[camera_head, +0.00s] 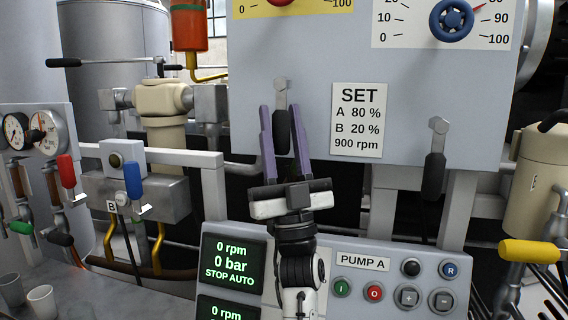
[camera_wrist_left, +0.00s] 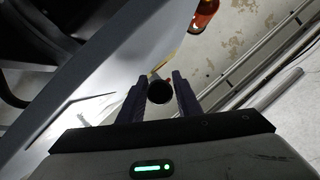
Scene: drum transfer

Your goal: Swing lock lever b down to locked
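Two levers with black grips hang from metal pivots on the grey panel: a left lever (camera_head: 282,130) and a right lever (camera_head: 434,176). Both grips point downward. I see no letter beside either, so I cannot tell which is lock lever b. My left gripper (camera_head: 281,108) is upright in front of the panel, with one purple finger on each side of the left lever's grip. Narrow gaps show between fingers and grip. In the left wrist view, the round dark end of the grip (camera_wrist_left: 159,92) sits between the fingers. My right gripper is not in view.
A console (camera_head: 400,282) with PUMP A buttons and a green-text screen (camera_head: 232,262) lies below. A SET sign (camera_head: 359,120) is on the panel between the levers. Pipes, gauges and red and blue handles stand at left. A yellow-handled valve (camera_head: 530,251) is at right.

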